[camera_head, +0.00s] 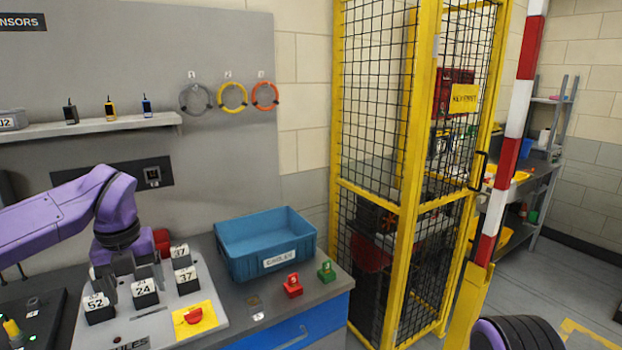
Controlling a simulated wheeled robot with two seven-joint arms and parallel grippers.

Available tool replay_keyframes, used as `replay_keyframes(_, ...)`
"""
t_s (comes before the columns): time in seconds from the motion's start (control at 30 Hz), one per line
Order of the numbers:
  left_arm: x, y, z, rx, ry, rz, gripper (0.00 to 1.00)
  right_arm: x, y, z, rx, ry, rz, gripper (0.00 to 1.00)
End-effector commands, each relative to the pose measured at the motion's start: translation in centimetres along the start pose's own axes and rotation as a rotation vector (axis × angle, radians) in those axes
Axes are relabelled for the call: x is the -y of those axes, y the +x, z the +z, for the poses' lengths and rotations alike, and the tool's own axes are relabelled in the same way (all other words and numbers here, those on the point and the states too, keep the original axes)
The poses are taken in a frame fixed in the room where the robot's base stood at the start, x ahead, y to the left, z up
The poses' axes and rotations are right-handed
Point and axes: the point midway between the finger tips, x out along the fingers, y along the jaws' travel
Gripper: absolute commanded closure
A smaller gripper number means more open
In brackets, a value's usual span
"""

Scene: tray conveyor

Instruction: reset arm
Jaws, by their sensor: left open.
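My left arm comes in from the left, and my left gripper (132,278) points down over the grey module board (150,328). Its fingers are apart, with several black numbered modules close around them. The module marked 24 (145,292) is just below the gripper, and the one marked 52 (98,308) is to its left. I cannot tell whether a finger touches a module. Two modules marked 37 stand to the right, the nearer one (187,281) on the board. Only a purple and black part of my right arm shows at the bottom right; its gripper is out of view.
A blue bin labelled CABLES (265,242) stands right of the board. A red block (292,286) and a green block (327,271) sit at the bench edge. A yellow mesh cage (400,215) stands further right. Cable loops (233,97) hang on the wall.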

Motion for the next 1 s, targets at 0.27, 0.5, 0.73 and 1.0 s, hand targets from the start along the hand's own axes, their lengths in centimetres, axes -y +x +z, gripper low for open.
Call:
replay_keyframes(0.27,0.6,3.1,2.9,0.259,0.3,0.181,0.21,0.1,0.1,0.0,-0.002,0.001,-0.001,0.57)
replay_keyframes(0.5,2.2,11.8,2.9,0.437,0.818,0.51,0.21,0.2,1.3,0.5,-0.001,0.0,-0.001,0.57)
replay_keyframes(0.73,4.0,25.0,-3.0,0.457,1.541,0.766,0.21,0.3,3.3,1.3,-0.001,0.0,-0.001,0.57)
replay_keyframes(1.0,-1.4,41.9,-19.6,0.235,2.538,0.721,0.21,0.6,6.5,2.6,-0.001,0.0,-0.001,0.57)
